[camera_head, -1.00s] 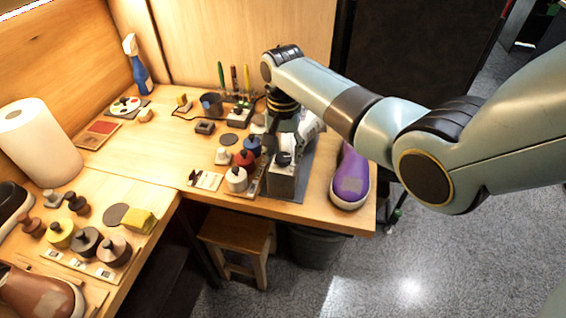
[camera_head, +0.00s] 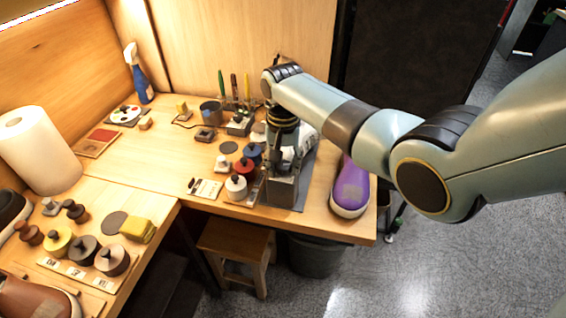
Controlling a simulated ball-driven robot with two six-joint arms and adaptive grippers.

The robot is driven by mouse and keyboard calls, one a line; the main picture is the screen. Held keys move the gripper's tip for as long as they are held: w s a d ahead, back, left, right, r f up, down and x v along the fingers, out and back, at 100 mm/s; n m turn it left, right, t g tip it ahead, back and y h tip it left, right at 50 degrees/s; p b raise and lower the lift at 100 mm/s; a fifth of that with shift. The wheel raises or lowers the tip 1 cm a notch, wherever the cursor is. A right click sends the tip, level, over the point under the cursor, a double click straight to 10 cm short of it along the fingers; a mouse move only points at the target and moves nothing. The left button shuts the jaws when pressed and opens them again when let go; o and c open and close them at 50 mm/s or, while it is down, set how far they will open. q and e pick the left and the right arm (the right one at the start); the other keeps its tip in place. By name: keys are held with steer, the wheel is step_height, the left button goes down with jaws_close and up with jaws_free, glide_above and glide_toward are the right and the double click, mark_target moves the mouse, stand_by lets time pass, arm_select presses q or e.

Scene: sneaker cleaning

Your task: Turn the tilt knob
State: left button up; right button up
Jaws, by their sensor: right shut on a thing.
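A grey box-shaped stand (camera_head: 279,191) stands near the front edge of the right-hand table part. A white shoe (camera_head: 306,139) sits behind and to the right of it, partly hidden by my arm. My right gripper (camera_head: 284,166) points down at the top of the stand. Its fingers are closed around the dark tilt knob there, which they now almost wholly cover. How far the knob is turned cannot be told. My left gripper is not in view.
A purple shoe (camera_head: 351,187) stands right of the stand. White (camera_head: 236,187), red (camera_head: 243,167) and blue (camera_head: 252,152) knobbed pots stand close on its left. Brushes in a holder (camera_head: 234,92) and a grey cup (camera_head: 211,111) are behind. A wooden stool (camera_head: 237,252) is below.

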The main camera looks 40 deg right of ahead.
steer(key=shift+n, duration=1.3)
steer(key=n+p, duration=0.1)
steer(key=n, duration=0.2)
steer(key=shift+p, duration=0.3)
steer(key=shift+n, duration=0.5)
steer(key=shift+n+p, duration=0.3)
steer(key=shift+n, duration=1.7)
